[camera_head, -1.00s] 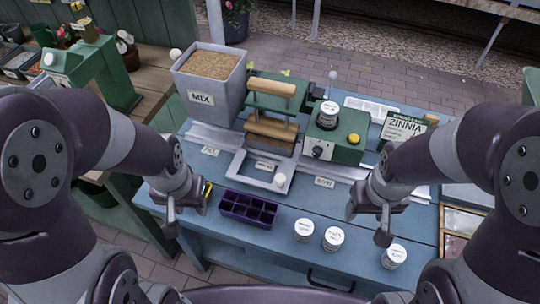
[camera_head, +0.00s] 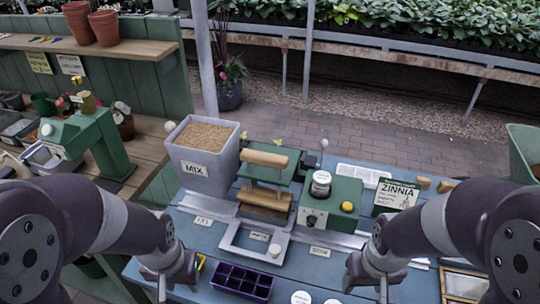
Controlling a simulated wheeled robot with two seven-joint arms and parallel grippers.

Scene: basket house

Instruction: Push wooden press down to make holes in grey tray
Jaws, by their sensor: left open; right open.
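The wooden press (camera_head: 264,196) stands at the middle back of the blue table, with a wooden handle bar (camera_head: 264,158) above a wooden block. A grey flat frame (camera_head: 232,238) with a white knob lies in front of it and bears a label. A dark purple celled tray (camera_head: 242,281) sits nearer the front; I see no other grey tray clearly. My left gripper (camera_head: 168,284) is open and empty, left of the purple tray. My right gripper (camera_head: 374,284) is open and empty, right of the frame. Both are apart from the press.
A grey MIX bin (camera_head: 204,162) full of brown material stands left of the press. A green box (camera_head: 331,205) with a jar and yellow button stands right of it. A ZINNIA packet (camera_head: 397,194) is further right. White-lidded jars (camera_head: 301,298) are at the bottom edge.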

